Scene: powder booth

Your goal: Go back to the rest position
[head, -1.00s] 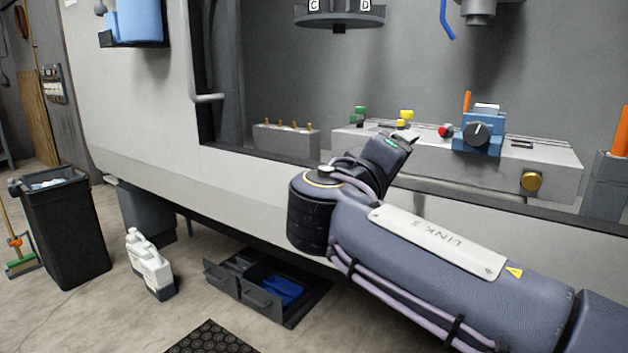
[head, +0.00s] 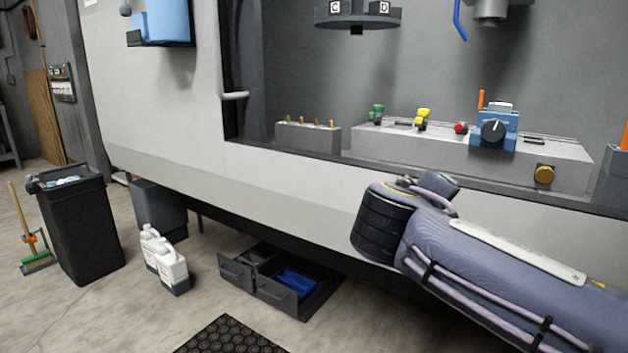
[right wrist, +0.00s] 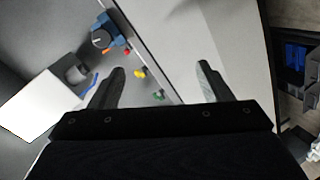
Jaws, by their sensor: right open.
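My right arm comes in from the lower right in the head view, its wrist in front of the booth's lower front edge. Its fingers are hidden there. In the right wrist view my right gripper (right wrist: 160,85) is open, its two dark fingers apart with nothing between them. Beyond the fingers show the booth's sill and pale front wall. My left gripper is in neither view.
The booth opening holds a grey block (head: 470,150) with coloured knobs and a blue dial unit (head: 494,131). A black bin (head: 80,225), white jugs (head: 165,262) and an open drawer tray (head: 300,305) stand on the floor. A black mat (head: 235,338) lies in front.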

